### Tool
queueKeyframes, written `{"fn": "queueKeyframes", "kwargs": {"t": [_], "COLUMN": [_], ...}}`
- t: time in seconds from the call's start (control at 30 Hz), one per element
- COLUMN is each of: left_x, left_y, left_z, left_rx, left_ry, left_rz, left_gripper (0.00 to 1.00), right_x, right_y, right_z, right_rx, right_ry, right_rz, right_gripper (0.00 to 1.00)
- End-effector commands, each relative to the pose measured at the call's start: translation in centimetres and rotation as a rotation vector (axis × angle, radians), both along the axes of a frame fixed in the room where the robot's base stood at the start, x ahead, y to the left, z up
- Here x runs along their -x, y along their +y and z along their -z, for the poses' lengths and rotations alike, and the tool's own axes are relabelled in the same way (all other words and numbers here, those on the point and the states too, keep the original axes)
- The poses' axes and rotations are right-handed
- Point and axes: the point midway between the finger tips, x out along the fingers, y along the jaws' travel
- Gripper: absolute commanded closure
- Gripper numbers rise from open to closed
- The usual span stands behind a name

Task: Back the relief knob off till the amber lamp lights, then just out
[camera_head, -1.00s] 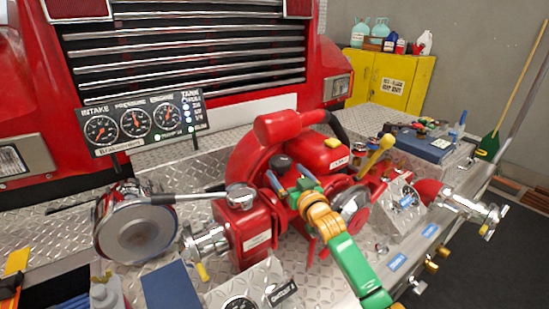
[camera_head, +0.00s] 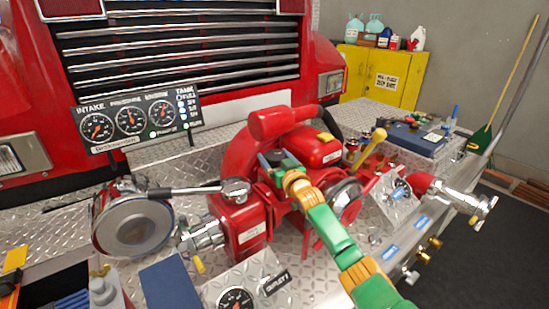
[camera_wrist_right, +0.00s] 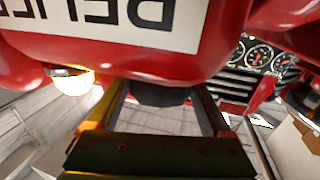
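The relief knob (camera_head: 274,157) is a dark knob on the red pump (camera_head: 240,165). It also shows in the right wrist view (camera_wrist_right: 160,92), below a white label with large, partly cut-off lettering. My right gripper (camera_head: 280,163) is at the knob, with one finger on each side of it. Whether the fingers press on it cannot be told. A bright yellow-white dome (camera_wrist_right: 72,80) in the right wrist view may be the amber lamp; I cannot tell if it is lit. My left gripper is not in view.
A gauge panel (camera_head: 137,121) with small indicators stands behind the pump. A chrome cap (camera_head: 132,226) and handle are at left, a yellow-knobbed lever (camera_head: 370,147) and chrome outlet (camera_head: 470,200) at right. A yellow cabinet (camera_head: 382,76) stands at the back.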

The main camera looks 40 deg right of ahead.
Motion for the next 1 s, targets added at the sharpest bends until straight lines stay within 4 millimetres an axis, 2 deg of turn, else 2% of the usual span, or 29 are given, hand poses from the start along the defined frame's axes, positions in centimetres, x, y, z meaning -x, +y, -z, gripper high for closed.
{"fn": "queueKeyframes", "kwargs": {"t": [0.03, 0.1, 0.13, 0.37, 0.57, 0.83, 0.87, 0.9, 0.93, 1.0], "left_x": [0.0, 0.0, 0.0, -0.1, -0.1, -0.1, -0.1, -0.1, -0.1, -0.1], "left_y": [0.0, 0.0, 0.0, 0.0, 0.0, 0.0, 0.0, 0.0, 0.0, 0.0], "left_z": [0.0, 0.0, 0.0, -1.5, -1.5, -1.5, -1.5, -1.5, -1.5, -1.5], "left_rx": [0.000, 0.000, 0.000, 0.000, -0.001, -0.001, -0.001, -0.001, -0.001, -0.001], "left_ry": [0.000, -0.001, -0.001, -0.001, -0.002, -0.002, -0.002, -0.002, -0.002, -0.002], "left_rz": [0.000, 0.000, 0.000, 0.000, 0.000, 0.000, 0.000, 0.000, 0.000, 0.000], "left_gripper": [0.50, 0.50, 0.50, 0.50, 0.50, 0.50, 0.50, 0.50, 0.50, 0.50], "right_x": [0.0, 0.0, 0.0, -0.1, 0.0, 0.0, 0.0, 0.0, 0.0, 0.0], "right_y": [0.0, 0.0, 0.0, 0.2, 0.1, 0.0, 0.0, 0.0, 0.0, 0.0], "right_z": [0.0, 0.0, 0.0, -0.4, -0.1, 0.0, 0.0, 0.0, 0.0, 0.0], "right_rx": [0.000, 0.000, 0.000, -0.008, -0.003, 0.000, 0.000, 0.000, 0.000, 0.000], "right_ry": [0.000, 0.001, 0.001, -0.006, -0.003, 0.000, 0.000, 0.000, 0.000, 0.000], "right_rz": [0.000, 0.000, 0.000, 0.078, 0.153, 0.158, 0.158, 0.158, 0.158, 0.158], "right_gripper": [0.51, 0.70, 0.72, 0.72, 0.72, 0.72, 0.14, 0.03, 0.00, 0.00]}}
